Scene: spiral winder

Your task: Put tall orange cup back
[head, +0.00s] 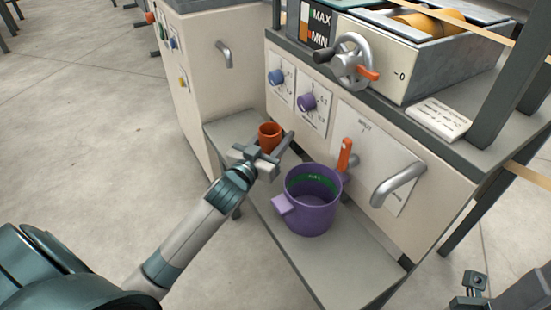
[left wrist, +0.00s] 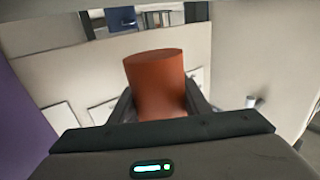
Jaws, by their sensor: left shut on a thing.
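The tall orange cup (head: 269,136) is at the tip of my left arm in the head view, over the grey shelf on the machine's front. My left gripper (head: 268,157) is shut on the cup. In the left wrist view the orange cup (left wrist: 156,82) stands between the two dark fingers (left wrist: 158,108); its lower part is hidden by the gripper body. In the head view I cannot tell whether the cup's base touches the shelf. A dark teal part at the bottom right edge of the head view may be my right gripper, but its fingers are not clear.
A purple pot (head: 313,205) with a green band inside stands on the grey shelf (head: 345,265), right of my left gripper. Behind are the machine's blue knob (head: 276,77), purple knob (head: 307,103), orange-handled lever (head: 345,155), crank wheel (head: 354,58) and curved pipe (head: 398,186).

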